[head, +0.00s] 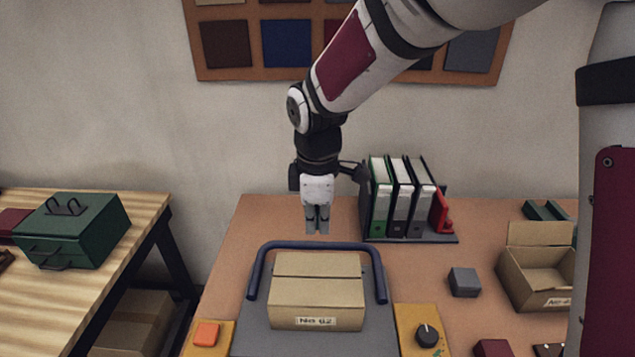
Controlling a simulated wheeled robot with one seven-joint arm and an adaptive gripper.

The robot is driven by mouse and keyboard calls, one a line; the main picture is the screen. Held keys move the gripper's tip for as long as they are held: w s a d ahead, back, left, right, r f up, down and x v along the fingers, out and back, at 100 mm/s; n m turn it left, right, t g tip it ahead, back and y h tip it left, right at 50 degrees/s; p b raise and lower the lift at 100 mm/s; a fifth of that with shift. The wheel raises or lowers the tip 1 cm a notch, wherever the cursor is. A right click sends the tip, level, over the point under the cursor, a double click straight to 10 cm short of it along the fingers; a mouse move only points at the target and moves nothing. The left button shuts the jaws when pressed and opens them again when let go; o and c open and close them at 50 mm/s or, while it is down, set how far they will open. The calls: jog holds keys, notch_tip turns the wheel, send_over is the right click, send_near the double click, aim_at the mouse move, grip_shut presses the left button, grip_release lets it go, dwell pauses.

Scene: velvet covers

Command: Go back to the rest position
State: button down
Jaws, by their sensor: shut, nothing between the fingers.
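My gripper (317,227) hangs from my arm, pointing down, above the far part of the table (225,262). Its fingers are together with nothing between them. Below it and a little nearer stands a closed cardboard box (317,290) labelled "No 62", on a grey plate (262,334) with a blue rail (318,245) around its back and sides. The gripper appears apart from the box and the rail.
Binders (400,198) stand in a rack right of my gripper. An open cardboard box (535,277), a grey block (464,282) and a yellow panel with a black knob (427,334) are on the right. A green case (72,229) sits on the left wooden bench.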

jog(key=s+d+r+m+t, duration=0.2)
jog(key=s+d+r+m, duration=0.6)
jog(key=d+r, duration=0.3)
jog(key=s+d+r+m+t, duration=0.2)
jog(key=s+d+m, duration=0.6)
jog(key=s, duration=0.4)
jog(key=shift+s+r+m, duration=0.15)
jog(key=shift+r+m, duration=0.65)
jog(key=shift+r, duration=0.05)
